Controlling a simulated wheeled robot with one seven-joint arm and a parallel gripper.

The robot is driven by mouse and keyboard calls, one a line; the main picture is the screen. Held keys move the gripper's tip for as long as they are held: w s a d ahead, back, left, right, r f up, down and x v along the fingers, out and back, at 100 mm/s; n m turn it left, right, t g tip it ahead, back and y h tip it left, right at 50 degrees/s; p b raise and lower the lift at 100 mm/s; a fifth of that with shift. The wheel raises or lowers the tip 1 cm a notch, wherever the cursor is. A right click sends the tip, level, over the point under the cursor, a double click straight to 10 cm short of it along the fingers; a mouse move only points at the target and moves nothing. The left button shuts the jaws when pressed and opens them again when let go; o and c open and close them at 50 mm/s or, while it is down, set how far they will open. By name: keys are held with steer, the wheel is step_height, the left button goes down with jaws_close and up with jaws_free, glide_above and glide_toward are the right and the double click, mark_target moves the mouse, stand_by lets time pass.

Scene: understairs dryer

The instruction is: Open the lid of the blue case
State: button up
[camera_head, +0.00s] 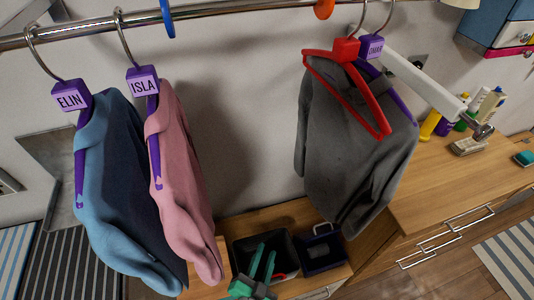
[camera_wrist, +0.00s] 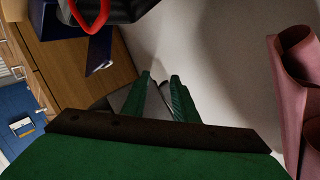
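A small dark blue case (camera_head: 341,246) stands on the low wooden surface, right of a black bin, in the head view. A dark blue shape, probably this case, shows at the upper left of the wrist view (camera_wrist: 58,20). My green gripper (camera_head: 263,262) is over the black bin (camera_head: 243,248), left of the case and apart from it. Its two fingers (camera_wrist: 161,92) are spread with nothing gripped between them. A larger blue and white box (camera_head: 488,18) is at the top right, far from my gripper.
A blue and a pink garment (camera_head: 180,170) hang left of my gripper; a grey garment (camera_head: 345,140) with a red hanger (camera_head: 345,80) hangs above the case. A wooden counter (camera_head: 430,190) with bottles and drawers is at right. A wall is behind.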

steer(key=s+a+r+n+y, duration=0.1)
steer(key=s+n+y, duration=0.3)
steer(key=s, duration=1.1)
steer(key=r+n, duration=0.1)
steer(key=n, duration=0.2)
steer(key=shift+a+r, duration=0.15)
steer(key=s+r, duration=0.1)
steer(key=s+d+r+n, duration=0.1)
steer(key=s+r, duration=0.1)
steer(key=s+d+r+n, duration=0.1)
steer(key=shift+s+d+r+t, duration=0.2)
steer(key=shift+s+r+t, duration=0.1)
steer(key=shift+s, duration=0.1)
steer(key=shift+c, duration=0.5)
steer(key=shift+s+d+r, duration=0.1)
steer(key=shift+d+r, duration=0.05)
steer(key=shift+r, duration=0.05)
steer(key=shift+c, duration=0.9)
steer(key=shift+d, duration=0.15)
